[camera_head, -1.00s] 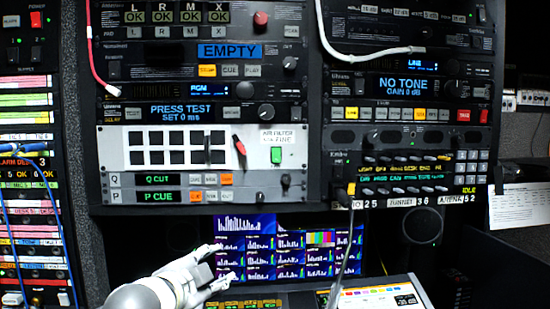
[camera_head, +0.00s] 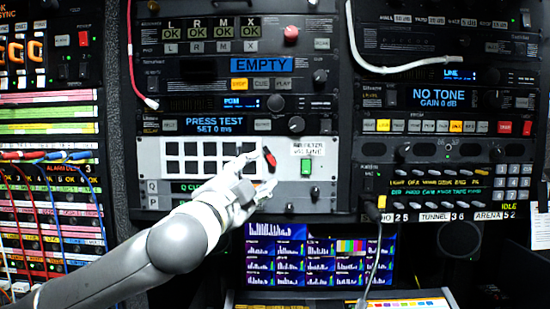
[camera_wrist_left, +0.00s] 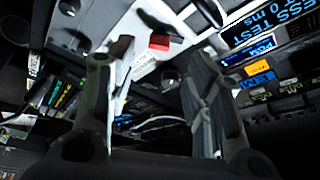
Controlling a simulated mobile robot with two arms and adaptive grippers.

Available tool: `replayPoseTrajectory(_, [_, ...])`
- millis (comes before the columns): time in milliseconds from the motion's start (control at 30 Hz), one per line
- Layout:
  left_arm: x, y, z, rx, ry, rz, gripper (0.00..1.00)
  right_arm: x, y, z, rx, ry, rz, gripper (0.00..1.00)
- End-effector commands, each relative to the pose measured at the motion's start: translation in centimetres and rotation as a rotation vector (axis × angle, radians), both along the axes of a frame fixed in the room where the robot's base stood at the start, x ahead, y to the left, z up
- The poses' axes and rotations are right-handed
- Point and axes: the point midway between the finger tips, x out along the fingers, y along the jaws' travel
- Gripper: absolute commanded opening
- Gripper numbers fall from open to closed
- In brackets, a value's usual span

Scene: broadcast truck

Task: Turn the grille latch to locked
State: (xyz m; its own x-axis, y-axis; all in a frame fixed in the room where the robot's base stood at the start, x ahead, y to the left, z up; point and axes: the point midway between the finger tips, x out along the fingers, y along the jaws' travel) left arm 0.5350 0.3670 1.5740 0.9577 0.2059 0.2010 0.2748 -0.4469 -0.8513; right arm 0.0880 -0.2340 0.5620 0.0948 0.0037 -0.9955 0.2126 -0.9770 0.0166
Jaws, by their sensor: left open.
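The grille latch (camera_head: 269,155) is a small red-tipped lever with a dark part, on a white panel (camera_head: 327,190) right of a grille of black square openings (camera_head: 208,150). It slants, upper end to the left. My left gripper (camera_head: 261,172) is open in front of the panel, just below and left of the latch. In the left wrist view, the latch's red part (camera_wrist_left: 159,42) shows beyond and between the spread fingers (camera_wrist_left: 162,75). I see no contact; the exact gap is unclear. My right gripper is not in view.
A green-lit switch (camera_head: 306,166) sits right of the latch, under a printed label (camera_head: 308,148). Rack units with knobs and displays surround the panel. A red cable (camera_head: 133,70) hangs on the left. Monitor screens (camera_head: 300,255) and a desk console (camera_head: 340,299) lie below.

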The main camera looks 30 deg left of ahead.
Motion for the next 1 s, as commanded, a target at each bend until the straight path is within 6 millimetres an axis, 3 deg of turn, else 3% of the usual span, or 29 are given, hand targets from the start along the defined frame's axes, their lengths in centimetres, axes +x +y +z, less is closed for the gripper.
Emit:
replayPoseTrajectory(100, [2.5, 0.5, 1.0, -0.003, 0.003, 0.000, 0.46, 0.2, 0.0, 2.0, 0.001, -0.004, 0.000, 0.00])
replayPoseTrajectory(400, [6.5, 1.4, 1.6, -0.001, 0.001, 0.000, 0.46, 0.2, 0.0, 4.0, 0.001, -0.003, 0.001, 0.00])
replayPoseTrajectory(800, [7.2, 1.5, 1.5, 0.000, 0.000, -0.001, 0.46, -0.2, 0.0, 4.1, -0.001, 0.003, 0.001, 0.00])
replayPoseTrajectory(1000, [7.2, 1.5, 1.5, 0.000, 0.000, -0.001, 0.22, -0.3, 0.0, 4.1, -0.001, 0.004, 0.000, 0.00])
